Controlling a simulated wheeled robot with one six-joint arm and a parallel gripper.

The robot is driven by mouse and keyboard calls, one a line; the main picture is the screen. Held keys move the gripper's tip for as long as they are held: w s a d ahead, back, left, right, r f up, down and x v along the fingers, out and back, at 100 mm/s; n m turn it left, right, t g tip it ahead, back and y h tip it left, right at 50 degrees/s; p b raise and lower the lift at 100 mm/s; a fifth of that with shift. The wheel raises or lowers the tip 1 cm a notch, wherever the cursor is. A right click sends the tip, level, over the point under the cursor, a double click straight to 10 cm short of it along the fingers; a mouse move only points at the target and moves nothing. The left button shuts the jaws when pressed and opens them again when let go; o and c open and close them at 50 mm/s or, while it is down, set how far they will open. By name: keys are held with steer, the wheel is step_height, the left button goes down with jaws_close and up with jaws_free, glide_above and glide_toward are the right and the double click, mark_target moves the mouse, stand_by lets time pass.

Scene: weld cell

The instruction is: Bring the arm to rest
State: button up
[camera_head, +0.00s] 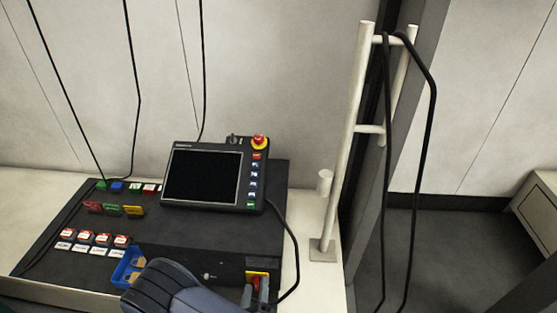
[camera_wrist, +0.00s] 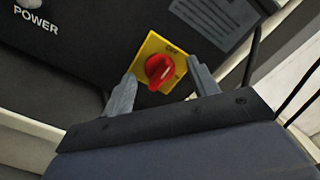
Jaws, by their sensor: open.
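My gripper (camera_head: 256,293) is at the front face of the black control console (camera_head: 215,233), low in the head view. In the wrist view my gripper (camera_wrist: 161,72) is open, with one grey finger on each side of a red rotary knob (camera_wrist: 159,68) on a yellow plate (camera_wrist: 150,47). The fingers look apart from the knob, but I cannot tell how deep they reach around it. The plate reads OFF near its top. The knob's exact setting is unclear. My dark forearm covers part of the console's front in the head view.
A teach pendant (camera_head: 203,177) with a red emergency button (camera_head: 259,141) stands on the console. A blue bin (camera_head: 130,267) sits close beside my arm. A black cable (camera_head: 297,245) hangs right of my gripper. A white post rack (camera_head: 349,140) holds looped cable farther right.

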steer(key=m, duration=0.6)
steer(key=shift+m+b, duration=0.35)
steer(key=shift+m, duration=0.05)
stand_by(0.4)
